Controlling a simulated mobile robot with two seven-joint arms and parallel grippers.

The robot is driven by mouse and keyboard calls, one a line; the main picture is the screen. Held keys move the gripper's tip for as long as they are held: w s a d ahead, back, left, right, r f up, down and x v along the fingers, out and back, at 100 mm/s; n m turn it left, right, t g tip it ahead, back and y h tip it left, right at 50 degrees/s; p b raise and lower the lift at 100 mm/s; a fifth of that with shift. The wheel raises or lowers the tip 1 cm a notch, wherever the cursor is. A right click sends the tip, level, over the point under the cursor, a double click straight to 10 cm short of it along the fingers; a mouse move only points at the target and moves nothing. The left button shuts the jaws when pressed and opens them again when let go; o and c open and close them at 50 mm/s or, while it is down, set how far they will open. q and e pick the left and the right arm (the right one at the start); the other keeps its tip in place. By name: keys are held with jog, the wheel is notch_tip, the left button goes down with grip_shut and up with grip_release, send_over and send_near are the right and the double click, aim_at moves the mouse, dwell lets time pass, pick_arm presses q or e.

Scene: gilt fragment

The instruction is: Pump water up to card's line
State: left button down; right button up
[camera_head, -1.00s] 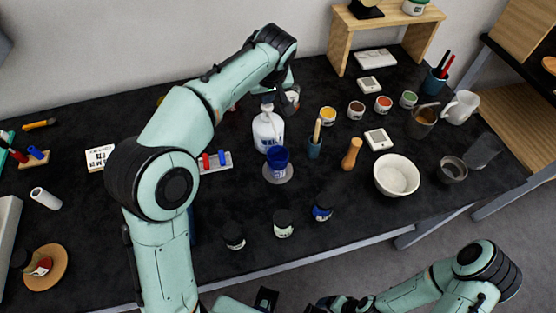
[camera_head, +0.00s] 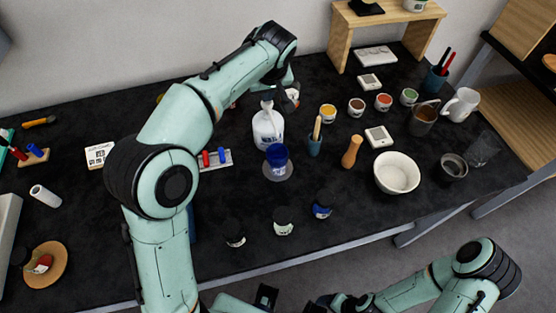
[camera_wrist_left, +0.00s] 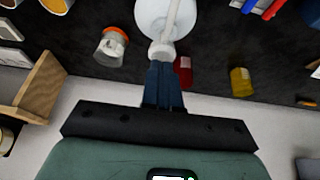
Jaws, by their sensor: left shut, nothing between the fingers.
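A white pump bottle (camera_head: 267,130) with a printed label stands at mid-table; its white head and body show in the left wrist view (camera_wrist_left: 165,18). My left gripper (camera_wrist_left: 163,72) is shut and empty at the pump head, seemingly touching it; its fingertips are hard to see in the head view. A blue cup (camera_head: 277,155) stands in front of the bottle on a grey disc (camera_head: 278,177); its water level cannot be read. A white card with dark print (camera_head: 98,155) lies at left; its line cannot be made out. My right gripper (camera_head: 330,303) is at the bottom edge, its fingers unclear.
A small pot with a brush (camera_head: 315,145), a wooden pestle (camera_head: 351,152) and a white bowl (camera_head: 397,176) stand right of the cup. Several dark-lidded jars line the front. A rack with red and blue pieces (camera_head: 216,159) is left of the bottle. Open table lies around the front jars.

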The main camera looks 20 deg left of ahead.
pick_arm(q)
jog(key=shift+s+f+b, duration=0.1)
jog(key=shift+f+b, duration=0.45)
jog(key=shift+f, duration=0.5)
jog(key=shift+r, duration=0.2)
jog(key=shift+r+p, duration=0.95)
jog(key=shift+r, duration=0.25)
jog(key=shift+f, duration=0.1)
